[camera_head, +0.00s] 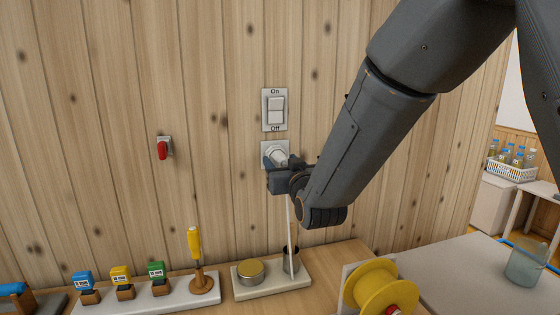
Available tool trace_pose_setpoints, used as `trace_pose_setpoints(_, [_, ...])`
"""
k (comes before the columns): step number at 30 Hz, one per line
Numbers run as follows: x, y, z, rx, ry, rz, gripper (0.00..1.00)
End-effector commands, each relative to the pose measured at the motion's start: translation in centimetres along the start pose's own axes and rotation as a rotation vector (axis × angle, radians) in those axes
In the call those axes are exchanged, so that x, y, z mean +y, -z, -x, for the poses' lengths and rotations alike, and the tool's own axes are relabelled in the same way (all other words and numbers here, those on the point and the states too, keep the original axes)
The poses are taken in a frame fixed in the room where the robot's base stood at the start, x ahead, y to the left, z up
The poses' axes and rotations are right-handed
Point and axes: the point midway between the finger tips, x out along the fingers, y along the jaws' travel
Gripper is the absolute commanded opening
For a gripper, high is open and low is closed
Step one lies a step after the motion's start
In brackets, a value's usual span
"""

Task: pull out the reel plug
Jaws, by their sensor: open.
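A white plug (278,153) sits at the socket plate (266,147) on the wooden wall, below the On/Off switch. A pale cord (291,235) hangs down from it toward the bench. My gripper (276,162) is at the plug, with its dark fingers around or beside it; the jaws are open. The gripper hides part of the plug and the socket, so I cannot tell whether the fingers touch it. A yellow reel (371,286) stands on the bench at the lower right.
A white rocker switch (275,110) is just above the socket. A red lever (162,149) is on the wall to the left. The wall around the gripper is mostly clear.

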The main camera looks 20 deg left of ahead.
Motion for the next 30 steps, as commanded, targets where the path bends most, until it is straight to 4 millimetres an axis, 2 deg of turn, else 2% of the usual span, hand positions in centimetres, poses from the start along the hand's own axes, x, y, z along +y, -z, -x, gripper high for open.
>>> trace_pose_setpoints(28, [0.01, -0.02, 0.01, 0.000, 0.000, 0.000, 0.52])
trace_pose_setpoints(30, [0.01, -0.02, 0.01, 0.000, 0.000, 0.000, 0.41])
